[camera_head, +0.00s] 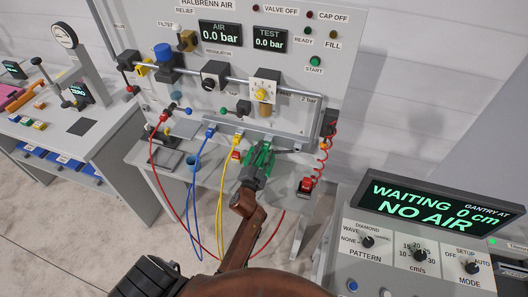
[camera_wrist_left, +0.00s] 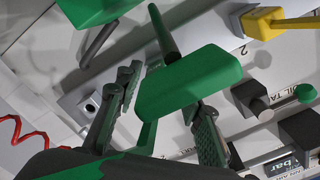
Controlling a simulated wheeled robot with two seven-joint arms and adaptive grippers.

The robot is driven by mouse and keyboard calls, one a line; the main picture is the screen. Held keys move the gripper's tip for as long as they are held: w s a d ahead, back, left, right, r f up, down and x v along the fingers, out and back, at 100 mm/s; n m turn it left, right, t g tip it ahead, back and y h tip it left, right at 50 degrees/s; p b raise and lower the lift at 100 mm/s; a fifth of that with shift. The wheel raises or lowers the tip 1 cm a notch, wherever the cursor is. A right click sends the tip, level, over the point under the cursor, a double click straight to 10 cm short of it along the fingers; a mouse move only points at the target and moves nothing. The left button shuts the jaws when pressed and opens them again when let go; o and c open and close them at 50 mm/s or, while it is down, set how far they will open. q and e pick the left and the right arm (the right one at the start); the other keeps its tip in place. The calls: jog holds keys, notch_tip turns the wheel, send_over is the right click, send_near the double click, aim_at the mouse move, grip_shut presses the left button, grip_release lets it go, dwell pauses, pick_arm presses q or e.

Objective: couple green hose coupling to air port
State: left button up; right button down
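The green hose coupling (camera_wrist_left: 190,85) is a green block with a dark rod at its upper end in the left wrist view. My left gripper (camera_head: 259,158) is at green parts in front of the panel's lower rail in the head view. In the wrist view its two fingers (camera_wrist_left: 163,105) stand apart on either side of a narrow green part, and the block covers part of the right finger. I cannot tell whether they press on it. Another green piece (camera_wrist_left: 90,8) with a dark rod is at upper left. The air port cannot be picked out. My right gripper is not seen.
Blue (camera_head: 210,130) and yellow (camera_head: 238,138) hose couplings sit close by on the rail (camera_head: 275,132). Their hoses and a red hose (camera_head: 157,175) hang below. A coiled red hose (camera_head: 321,160) is to the right. A display reading NO AIR (camera_head: 430,205) stands at lower right.

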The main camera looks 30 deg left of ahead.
pick_arm(q)
jog(key=shift+o, duration=1.4)
jog(key=shift+s, duration=0.1)
jog(key=v, duration=0.7)
jog(key=shift+s, duration=0.2)
jog(key=shift+f, duration=0.1)
